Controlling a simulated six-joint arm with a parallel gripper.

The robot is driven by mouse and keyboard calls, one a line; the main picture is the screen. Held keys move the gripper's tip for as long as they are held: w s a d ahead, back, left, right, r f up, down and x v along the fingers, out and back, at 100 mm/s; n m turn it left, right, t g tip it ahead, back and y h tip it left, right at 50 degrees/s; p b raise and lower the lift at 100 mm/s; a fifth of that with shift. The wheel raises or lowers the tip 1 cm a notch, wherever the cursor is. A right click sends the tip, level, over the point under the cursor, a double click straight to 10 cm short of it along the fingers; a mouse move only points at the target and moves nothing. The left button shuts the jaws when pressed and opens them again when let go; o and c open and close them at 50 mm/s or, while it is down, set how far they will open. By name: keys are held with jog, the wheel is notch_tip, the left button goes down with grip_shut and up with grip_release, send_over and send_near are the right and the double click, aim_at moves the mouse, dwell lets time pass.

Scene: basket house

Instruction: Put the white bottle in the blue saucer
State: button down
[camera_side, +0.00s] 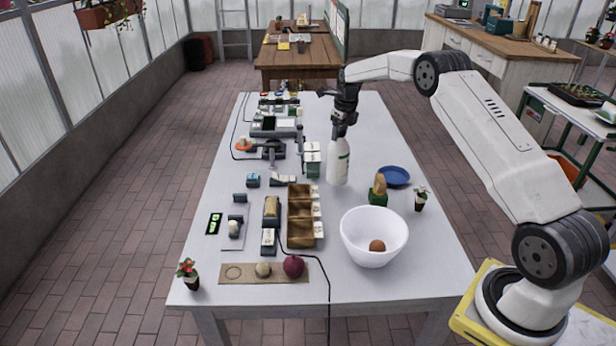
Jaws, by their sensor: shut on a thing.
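The fingertips are small and dark here. I cannot tell whether the bottle's base touches the table. The blue saucer (395,176) lies flat to the right of the bottle, and its visible surface is empty.
A white bowl (373,243) with a brown egg-like thing stands in front. A green pot-like object (378,190) and a small plant (420,198) stand near the saucer. A brown divided tray (300,215) and several devices fill the left side. The table's back right is clear.

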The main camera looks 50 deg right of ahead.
jog(key=shift+f, duration=1.25)
jog(key=shift+c, duration=0.9)
grip_release()
jog(key=shift+f, duration=0.1)
jog(key=shift+s+r, duration=0.15)
jog(key=shift+r, duration=1.15)
jog(key=shift+s+r, duration=0.2)
jog(key=shift+r, duration=1.05)
jog(key=shift+s+r, duration=0.15)
jog(key=shift+r, duration=1.15)
